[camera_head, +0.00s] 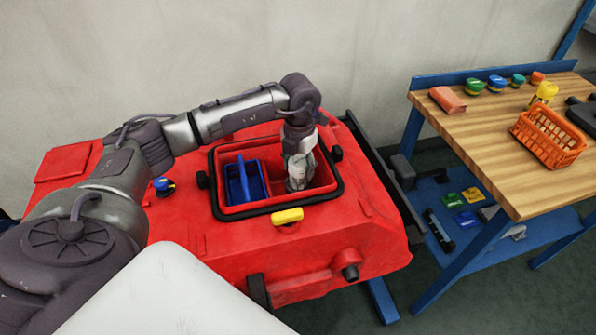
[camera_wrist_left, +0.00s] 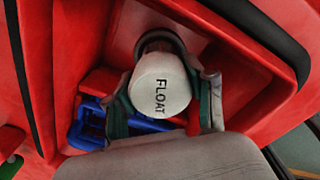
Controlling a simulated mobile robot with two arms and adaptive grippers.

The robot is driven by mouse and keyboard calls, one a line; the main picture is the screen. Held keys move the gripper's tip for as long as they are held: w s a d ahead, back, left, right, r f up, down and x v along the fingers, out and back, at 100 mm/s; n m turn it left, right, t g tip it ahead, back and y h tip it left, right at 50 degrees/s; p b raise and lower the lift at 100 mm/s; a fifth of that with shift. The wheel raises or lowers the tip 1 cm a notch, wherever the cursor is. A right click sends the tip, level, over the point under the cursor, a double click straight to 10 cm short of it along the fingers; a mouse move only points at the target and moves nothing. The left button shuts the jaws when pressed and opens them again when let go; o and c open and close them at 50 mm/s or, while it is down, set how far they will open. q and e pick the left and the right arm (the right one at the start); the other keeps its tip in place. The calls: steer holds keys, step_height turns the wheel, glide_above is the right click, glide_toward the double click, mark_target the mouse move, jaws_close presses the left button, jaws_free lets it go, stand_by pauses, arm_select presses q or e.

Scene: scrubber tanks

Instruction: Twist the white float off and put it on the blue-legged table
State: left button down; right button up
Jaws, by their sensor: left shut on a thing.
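The white float (camera_wrist_left: 160,88), marked FLOAT, sits inside the opening of the red tank (camera_head: 370,215). My left gripper (camera_wrist_left: 165,112) reaches down into that opening, its fingers on either side of the float and shut on it. In the head view the left gripper (camera_head: 297,180) hides most of the float. A dark round part (camera_wrist_left: 160,42) shows just behind the float; whether they are joined I cannot tell. The blue-legged table (camera_head: 490,155) stands at the right with a wooden top. My right gripper is not in view.
A blue caddy (camera_head: 244,182) sits in the left part of the tank opening. The table holds an orange basket (camera_head: 548,137), a yellow bottle (camera_head: 544,93), a reddish block (camera_head: 447,99) and several small tubs along the back. Its front left top is clear.

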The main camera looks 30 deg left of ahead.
arm_select(q)
steer(key=shift+n, duration=0.6)
steer(key=shift+c, duration=1.6)
jaws_free()
steer(key=shift+o, duration=0.2)
steer(key=shift+o, duration=1.4)
steer(key=shift+r, duration=0.1)
